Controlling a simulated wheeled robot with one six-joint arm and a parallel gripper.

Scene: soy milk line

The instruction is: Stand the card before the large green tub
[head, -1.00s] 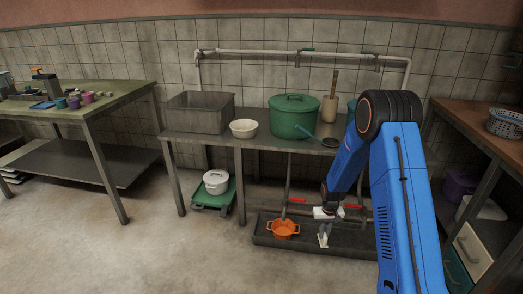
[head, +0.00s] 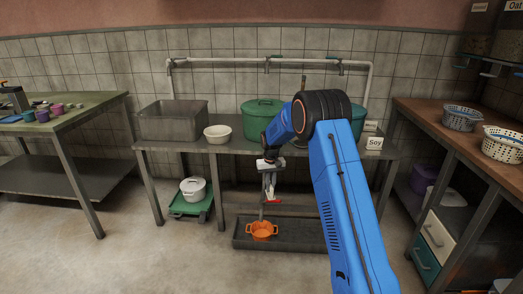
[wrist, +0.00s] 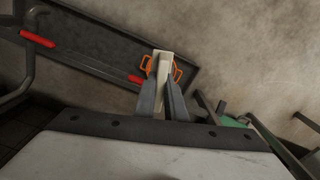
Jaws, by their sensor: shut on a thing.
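My gripper (head: 269,188) points down in front of the steel table, below its top. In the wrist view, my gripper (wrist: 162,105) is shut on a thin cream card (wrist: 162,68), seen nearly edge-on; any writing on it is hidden. A large green tub (head: 258,120) with a lid stands on the table, up behind my gripper, partly covered by my arm. A second green tub (head: 358,118) stands farther right, mostly hidden behind my arm, so I cannot compare their sizes well.
A Soy card (head: 374,143) and another small card (head: 370,126) stand at the table's right end. An orange pot (head: 262,231) sits in the floor tray (head: 306,240) below my gripper.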

